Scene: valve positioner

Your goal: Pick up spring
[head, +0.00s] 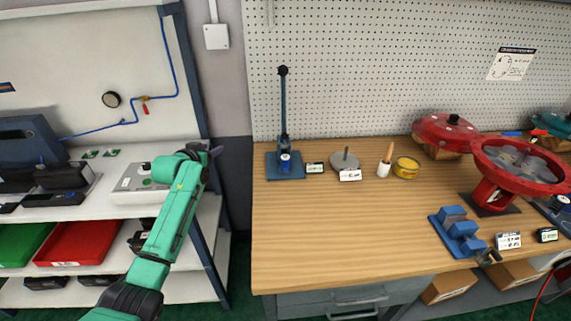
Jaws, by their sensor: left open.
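I cannot make out a spring for certain in the head view. A red round housing (522,163) on a stand at the right of the workbench is open at the top and holds grey parts, too small to tell apart. My left arm rises from the lower left, and my left gripper (214,151) is at its upper end, open and seen small. It is in front of the gap between the left shelf unit and the workbench, well away from the red housing. My right gripper is not in view.
The wooden workbench (330,235) has a clear front middle. Along its back are a blue lever press (284,164), a grey disc (344,160), a brush (385,163), a yellow tin (406,167) and a red cover (446,131). A blue fixture (458,233) stands near the front right.

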